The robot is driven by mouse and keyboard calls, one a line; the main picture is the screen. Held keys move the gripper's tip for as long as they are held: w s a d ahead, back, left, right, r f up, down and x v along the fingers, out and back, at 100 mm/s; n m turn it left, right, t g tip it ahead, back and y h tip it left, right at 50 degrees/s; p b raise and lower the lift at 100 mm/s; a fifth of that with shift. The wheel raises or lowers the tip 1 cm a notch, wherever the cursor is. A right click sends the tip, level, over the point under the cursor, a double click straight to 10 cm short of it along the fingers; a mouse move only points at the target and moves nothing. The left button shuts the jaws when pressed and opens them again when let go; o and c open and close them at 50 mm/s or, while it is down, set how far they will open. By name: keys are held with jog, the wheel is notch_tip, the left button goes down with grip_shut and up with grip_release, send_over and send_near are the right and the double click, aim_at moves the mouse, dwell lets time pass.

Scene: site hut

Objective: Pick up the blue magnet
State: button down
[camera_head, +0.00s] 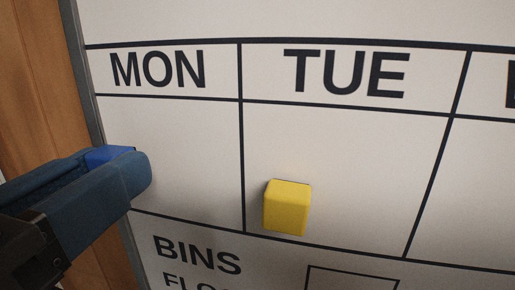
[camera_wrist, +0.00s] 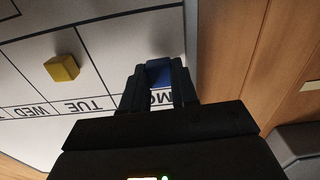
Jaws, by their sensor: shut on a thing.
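The blue magnet (camera_head: 110,156) is a small blue block between the fingers of my gripper (camera_head: 140,168), at the left of the head view. In the wrist view the blue magnet (camera_wrist: 158,72) shows between the two fingertips of my gripper (camera_wrist: 157,78). My gripper is shut on it, in front of the MON column near the board's left edge. The fingers hide much of the magnet in the head view. I cannot tell whether the magnet touches the board.
A yellow magnet (camera_head: 287,208) sits on the whiteboard (camera_head: 170,140) in the TUE column, right of my gripper. The board's grey frame edge (camera_head: 88,100) and a wooden wall (camera_head: 35,80) lie to the left. Black grid lines and the word BINS show below.

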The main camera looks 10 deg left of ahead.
jog(key=shift+s+a+b, duration=0.1)
jog(key=shift+s+b, duration=0.3)
jog(key=shift+s, duration=1.2)
jog(key=shift+s, duration=0.1)
jog(key=s+r, duration=0.1)
jog(key=s+r+p, duration=0.1)
jog(key=s, duration=0.1)
jog(key=s+r, duration=0.1)
jog(key=shift+s+a, duration=0.2)
jog(key=shift+s, duration=0.2)
